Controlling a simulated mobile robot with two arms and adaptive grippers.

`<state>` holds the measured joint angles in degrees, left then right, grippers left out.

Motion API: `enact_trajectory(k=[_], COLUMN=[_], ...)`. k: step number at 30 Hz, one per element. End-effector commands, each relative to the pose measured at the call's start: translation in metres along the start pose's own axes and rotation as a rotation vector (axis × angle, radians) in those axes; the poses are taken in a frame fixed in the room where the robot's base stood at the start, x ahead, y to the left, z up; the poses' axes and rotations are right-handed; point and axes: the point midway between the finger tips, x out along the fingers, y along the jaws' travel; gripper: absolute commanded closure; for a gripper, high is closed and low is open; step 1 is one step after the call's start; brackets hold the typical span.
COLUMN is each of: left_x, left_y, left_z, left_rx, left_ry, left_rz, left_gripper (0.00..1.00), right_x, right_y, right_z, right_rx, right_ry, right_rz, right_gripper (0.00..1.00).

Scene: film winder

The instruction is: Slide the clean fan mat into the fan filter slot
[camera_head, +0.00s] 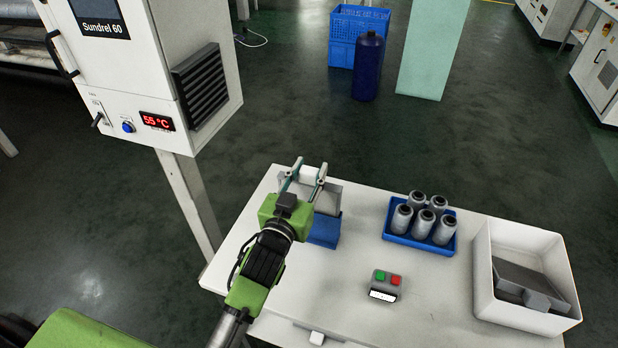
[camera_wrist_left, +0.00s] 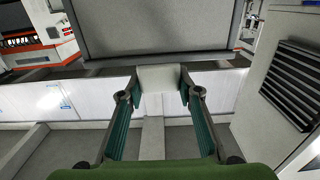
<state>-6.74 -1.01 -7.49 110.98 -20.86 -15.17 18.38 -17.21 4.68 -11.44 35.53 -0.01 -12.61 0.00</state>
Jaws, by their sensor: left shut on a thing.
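The clean fan mat is a flat grey panel (camera_wrist_left: 155,28) with a pale tab (camera_wrist_left: 160,78). My left gripper (camera_wrist_left: 157,88) is shut on that tab, with the panel beyond the fingertips. In the head view the gripper (camera_head: 306,172) is above the table's left end, and the grey mat (camera_head: 329,198) shows partly behind it. A blue holder (camera_head: 324,231) is just below the mat; I cannot tell whether they touch. The black louvred fan vent (camera_head: 202,85) is on the white cabinet's side, up and left of the gripper. No slot opening is clearly visible. My right gripper is out of view.
On the white table (camera_head: 330,268) are a blue tray (camera_head: 398,238) of grey spools, a control box (camera_head: 385,286) with green and red buttons, and a white bin (camera_head: 484,290) holding a dark grey piece (camera_head: 522,279). The cabinet (camera_head: 170,35) stands left of the table.

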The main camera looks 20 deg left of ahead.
Motion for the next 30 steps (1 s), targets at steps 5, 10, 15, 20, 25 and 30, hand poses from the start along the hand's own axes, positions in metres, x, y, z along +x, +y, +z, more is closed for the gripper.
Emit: enact_trajectory(k=[5,10,15,20,25,30], left_x=[0.0,0.0,0.0,0.0,0.0,0.0], left_y=[0.0,0.0,0.0,0.0,0.0,0.0], left_z=[0.022,0.028,0.028,0.032,0.031,0.031], left_rx=[-0.002,0.001,0.001,0.001,0.001,0.001], left_ry=[-0.004,0.0,0.0,-0.001,-0.001,-0.001], left_rz=[-0.001,0.0,0.0,0.0,0.0,0.0], left_gripper=[0.9,0.9,0.9,0.6,0.51,0.51], right_x=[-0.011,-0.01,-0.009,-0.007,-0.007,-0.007], right_y=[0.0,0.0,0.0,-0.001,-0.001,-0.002], right_z=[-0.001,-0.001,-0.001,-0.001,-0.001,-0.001], right_rx=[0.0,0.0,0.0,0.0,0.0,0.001], right_ry=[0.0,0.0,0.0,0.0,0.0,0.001], right_rz=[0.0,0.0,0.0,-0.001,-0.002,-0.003], right_gripper=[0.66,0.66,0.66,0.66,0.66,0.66])
